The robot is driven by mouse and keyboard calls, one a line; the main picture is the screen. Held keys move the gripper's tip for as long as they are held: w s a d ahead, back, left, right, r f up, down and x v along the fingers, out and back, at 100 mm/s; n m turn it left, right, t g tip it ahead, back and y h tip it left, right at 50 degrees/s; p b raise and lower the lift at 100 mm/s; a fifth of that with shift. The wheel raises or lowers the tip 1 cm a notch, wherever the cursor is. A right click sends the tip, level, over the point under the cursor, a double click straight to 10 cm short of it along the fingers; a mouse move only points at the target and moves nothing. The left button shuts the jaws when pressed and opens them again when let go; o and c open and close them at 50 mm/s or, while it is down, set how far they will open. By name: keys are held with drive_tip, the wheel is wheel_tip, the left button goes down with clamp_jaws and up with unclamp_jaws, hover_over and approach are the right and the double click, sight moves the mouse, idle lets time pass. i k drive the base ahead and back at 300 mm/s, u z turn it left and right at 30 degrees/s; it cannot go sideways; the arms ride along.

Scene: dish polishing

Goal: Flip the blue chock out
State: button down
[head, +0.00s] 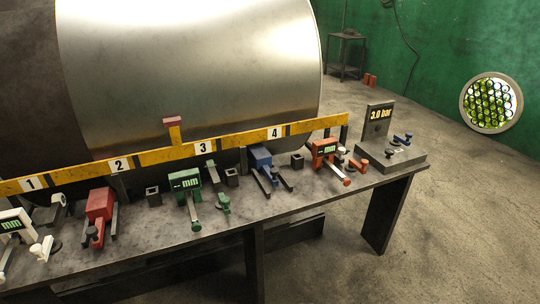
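A blue block-shaped device (261,157), which looks like the blue chock, stands on the dark bench below the yellow rail's number 4. Two dark bars reach from it toward the bench's front edge, with a small blue lever-like part (274,174) between them. Its back lies close to the large metal drum, and I cannot tell whether it touches the drum. My gripper is not in view.
Red (100,205), green (186,181), orange (324,148) and white (14,222) devices share the bench (150,240). The yellow rail (80,176) runs behind them, before the drum (190,70).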

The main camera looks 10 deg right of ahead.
sight(259, 156)
drive_tip(key=u, duration=0.05)
drive_tip(key=i, duration=0.95)
drive_tip(key=z, duration=0.1)
drive_tip(key=k, duration=0.55)
drive_tip(key=u, duration=0.05)
